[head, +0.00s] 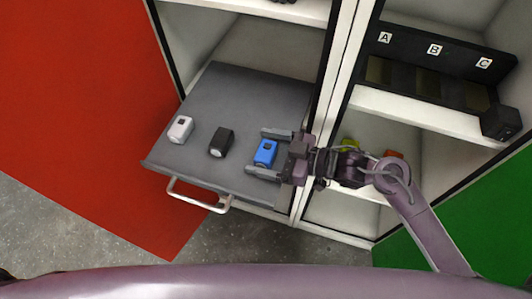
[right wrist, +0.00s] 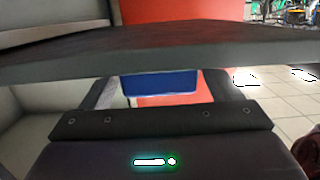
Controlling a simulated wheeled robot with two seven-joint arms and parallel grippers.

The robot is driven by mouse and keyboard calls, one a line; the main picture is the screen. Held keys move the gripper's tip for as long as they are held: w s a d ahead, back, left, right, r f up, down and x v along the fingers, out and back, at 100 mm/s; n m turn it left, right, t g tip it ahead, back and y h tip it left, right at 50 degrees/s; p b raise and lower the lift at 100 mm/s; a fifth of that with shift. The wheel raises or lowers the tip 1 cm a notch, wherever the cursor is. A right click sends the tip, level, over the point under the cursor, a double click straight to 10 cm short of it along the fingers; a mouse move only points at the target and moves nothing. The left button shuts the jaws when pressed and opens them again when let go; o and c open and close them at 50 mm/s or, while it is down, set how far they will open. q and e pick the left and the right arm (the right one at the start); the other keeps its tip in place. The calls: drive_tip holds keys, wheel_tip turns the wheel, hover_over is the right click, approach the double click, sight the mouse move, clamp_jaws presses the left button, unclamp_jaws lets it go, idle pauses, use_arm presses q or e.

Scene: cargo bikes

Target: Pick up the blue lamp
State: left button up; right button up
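The blue lamp (head: 265,153) sits on a pulled-out grey drawer tray (head: 206,98), near its right side. My right gripper (head: 258,151) reaches in from the right at the lamp, with one finger on each side of it. The fingers are open, and gaps show between them and the lamp. In the right wrist view the blue lamp (right wrist: 160,84) shows between the two dark fingers, partly hidden by a grey slab edge above. My left gripper is not in view.
A white lamp (head: 180,129) and a black lamp (head: 221,142) stand left of the blue one on the tray. The tray has a white handle (head: 197,197) in front. A cabinet upright (head: 336,90) is close to my right gripper. A black rack (head: 440,75) labelled A, B, C is at right.

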drive_tip(key=shift+c, duration=1.2)
drive_tip(key=c, duration=0.5)
drive_tip(key=shift+c, duration=1.5)
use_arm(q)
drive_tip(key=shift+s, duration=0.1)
use_arm(e)
drive_tip(key=shift+r, duration=0.1)
